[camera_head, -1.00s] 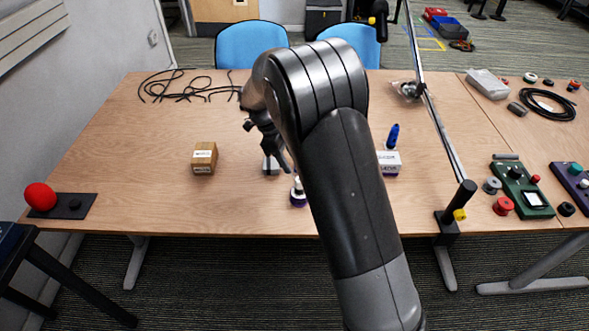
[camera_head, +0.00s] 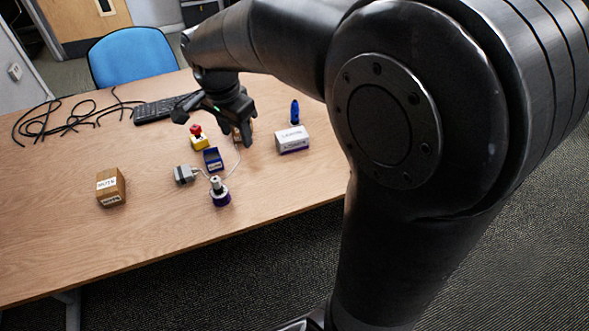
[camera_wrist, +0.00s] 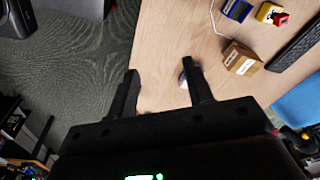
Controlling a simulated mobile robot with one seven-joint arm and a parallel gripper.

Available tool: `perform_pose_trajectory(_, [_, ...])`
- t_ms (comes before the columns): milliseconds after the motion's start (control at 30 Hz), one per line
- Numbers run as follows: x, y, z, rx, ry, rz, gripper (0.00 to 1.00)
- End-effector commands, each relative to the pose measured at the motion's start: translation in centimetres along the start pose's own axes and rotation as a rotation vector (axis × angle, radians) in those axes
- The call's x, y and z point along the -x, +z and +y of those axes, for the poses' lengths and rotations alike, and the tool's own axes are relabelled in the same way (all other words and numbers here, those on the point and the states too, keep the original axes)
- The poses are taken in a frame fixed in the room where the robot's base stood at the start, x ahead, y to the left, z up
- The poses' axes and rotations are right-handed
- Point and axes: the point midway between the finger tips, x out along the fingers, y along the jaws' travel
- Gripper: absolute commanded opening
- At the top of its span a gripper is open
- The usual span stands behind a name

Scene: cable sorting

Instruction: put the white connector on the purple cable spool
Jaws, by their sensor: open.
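A thin white cable (camera_head: 238,158) runs from near the block and spool up to beneath my gripper (camera_head: 240,132). I cannot make out a separate white connector at its end; my gripper covers that spot. My gripper is open, beyond the spool and slightly right of it. The wrist view shows its two spread fingers (camera_wrist: 157,78) over the table edge, with a small pale patch partly hidden by the right finger.
A brown box (camera_wrist: 241,58) is close to the fingers. A blue box (camera_head: 213,159), a red-and-yellow button (camera_head: 199,138), a white box (camera_head: 292,140) and a blue object (camera_head: 294,112) stand around. Another brown box (camera_head: 110,187) is at left. The front table is clear.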

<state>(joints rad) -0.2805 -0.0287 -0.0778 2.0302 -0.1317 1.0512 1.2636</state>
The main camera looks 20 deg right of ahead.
Motion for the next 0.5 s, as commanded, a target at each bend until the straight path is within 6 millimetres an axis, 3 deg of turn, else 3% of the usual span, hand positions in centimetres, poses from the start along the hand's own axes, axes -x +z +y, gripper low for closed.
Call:
perform_pose_trajectory(200, [3.4, 0.3, 6.5, 0.288, -0.124, 0.032, 0.47])
perform_pose_trajectory(500, [5.2, 2.2, 14.3, 0.693, -0.243, 0.168, 0.47])
